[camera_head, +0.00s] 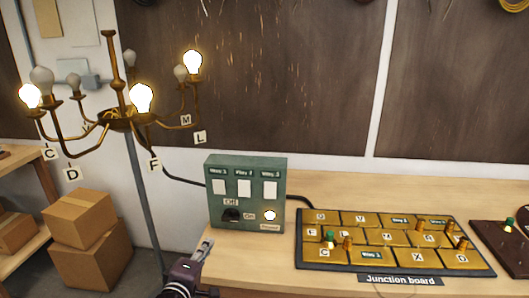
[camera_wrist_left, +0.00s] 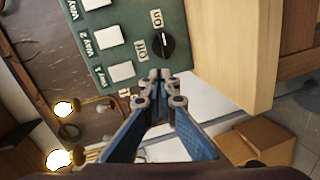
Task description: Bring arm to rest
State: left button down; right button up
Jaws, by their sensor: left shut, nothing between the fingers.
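My left gripper (camera_head: 206,244) is at the lower middle of the head view, in front of the green switch box. It is shut and empty. In the left wrist view its fingertips (camera_wrist_left: 160,75) are together, just beside the box's black rotary knob (camera_wrist_left: 166,43). I cannot tell whether they touch the box. The green switch box (camera_head: 245,178) stands on the bench with three white switches, the knob (camera_head: 231,214) between Off and On labels, and a glowing power light (camera_head: 270,215). The knob's exact setting is hard to read. My right gripper is in neither view.
A brass chandelier (camera_head: 118,117) hangs at upper left, with three bulbs lit and others dark. The junction board (camera_head: 390,272) with brass tiles and pegs lies right of the box. Cardboard boxes (camera_head: 82,218) stand at left. The bench (camera_head: 345,188) behind the board is clear.

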pick_arm(q)
jog(key=s+d+f+m+g, duration=0.1)
jog(key=s+f+m+g, duration=0.3)
jog(key=s, duration=0.4)
jog(key=s+d+f+m+g, duration=0.1)
jog(key=s+f+m+g, duration=0.1)
jog(key=s+f+m, duration=0.45)
jog(key=s+a+f+m+g+y, duration=0.1)
jog(key=s+f+m+g, duration=0.15)
jog(key=s, duration=0.95)
jog(key=s+f+m+g, duration=0.2)
jog(key=s+m+g, duration=0.2)
jog(key=s, duration=0.7)
notch_tip(320, 180, down, 26)
jog(key=s+g, duration=0.1)
jog(key=s, duration=0.1)
jog(key=s+a+f, duration=0.1)
jog(key=s+f, duration=0.7)
jog(key=s, duration=0.1)
jog(key=s+a+f+g, duration=0.1)
jog(key=s+a+f, duration=0.1)
jog(key=s+f, duration=0.6)
jog(key=shift+s+a+f, duration=0.25)
jog(key=shift+s+f, duration=0.15)
jog(key=shift+s, duration=0.05)
jog(key=shift+g, duration=0.25)
